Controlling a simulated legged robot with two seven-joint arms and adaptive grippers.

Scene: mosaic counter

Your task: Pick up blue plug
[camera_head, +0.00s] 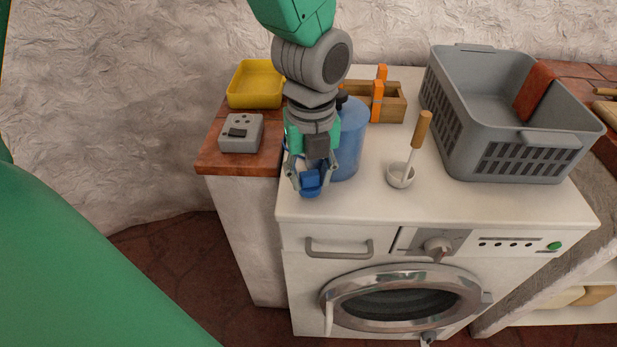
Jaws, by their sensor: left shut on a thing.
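The blue plug (310,182) is a small blue piece between the fingers of my left gripper (311,184), above the front left part of the white washing machine top. My left gripper points down and is shut on it. The gripper and arm hide part of the plug's upper side. I cannot tell whether the plug touches the top beneath it. My right gripper is not in the view.
A blue translucent container (350,140) stands right behind my left gripper. A white ladle (401,174), a grey basket (480,155) and a wooden box (393,103) share the machine top (440,205). A grey device (241,134) and a yellow tray (256,85) sit left.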

